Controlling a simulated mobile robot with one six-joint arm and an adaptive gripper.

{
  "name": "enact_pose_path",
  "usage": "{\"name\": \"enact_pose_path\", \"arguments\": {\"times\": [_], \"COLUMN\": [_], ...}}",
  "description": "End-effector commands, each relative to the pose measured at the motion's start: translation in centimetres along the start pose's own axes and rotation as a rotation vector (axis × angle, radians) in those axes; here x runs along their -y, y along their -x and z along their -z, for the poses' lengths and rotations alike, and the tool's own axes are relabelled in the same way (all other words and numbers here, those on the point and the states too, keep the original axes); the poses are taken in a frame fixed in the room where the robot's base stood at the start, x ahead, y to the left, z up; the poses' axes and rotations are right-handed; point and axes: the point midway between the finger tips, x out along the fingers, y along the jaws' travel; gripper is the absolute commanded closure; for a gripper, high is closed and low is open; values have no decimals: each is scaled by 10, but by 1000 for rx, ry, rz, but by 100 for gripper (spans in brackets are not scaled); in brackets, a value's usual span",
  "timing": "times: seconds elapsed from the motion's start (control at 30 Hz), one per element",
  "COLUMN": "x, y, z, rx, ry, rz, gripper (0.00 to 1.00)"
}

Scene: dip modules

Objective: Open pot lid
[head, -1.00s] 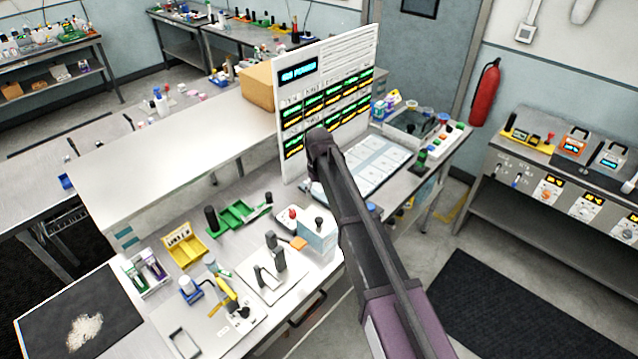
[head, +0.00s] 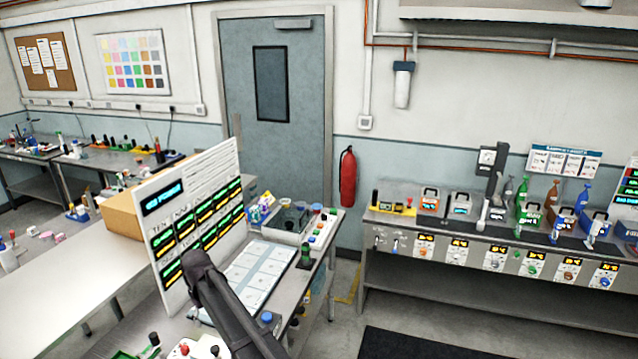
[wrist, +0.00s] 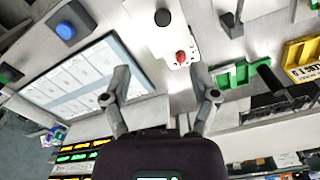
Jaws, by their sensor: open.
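My gripper (wrist: 158,74) is open in the wrist view, with nothing between its fingers. It hangs over the bench near a white box with a red knob (wrist: 180,57). I cannot tell which thing is the pot. Several handled units stand in a row on the right-hand bench in the head view, among them an orange-fronted one (head: 428,201) and a grey one (head: 460,204). They look shut, but are too small to be sure. My gripper is well away from them. My arm crosses the lower middle of the head view.
A tall white display board (head: 195,220) stands beside my arm. Green trays (wrist: 243,77) lie right of the gripper. A dark floor mat (head: 410,345) lies before the right-hand bench.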

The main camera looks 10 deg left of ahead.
Motion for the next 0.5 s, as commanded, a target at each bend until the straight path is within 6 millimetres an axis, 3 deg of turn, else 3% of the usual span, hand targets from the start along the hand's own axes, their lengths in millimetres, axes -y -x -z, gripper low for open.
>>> {"name": "enact_pose_path", "arguments": {"times": [0.27,0.5], "x": [-50,-116], "y": [-20,-46], "z": [-46,-118], "rx": [0,0], "ry": [-92,-234], "rz": [0,0], "gripper": [24,24]}}
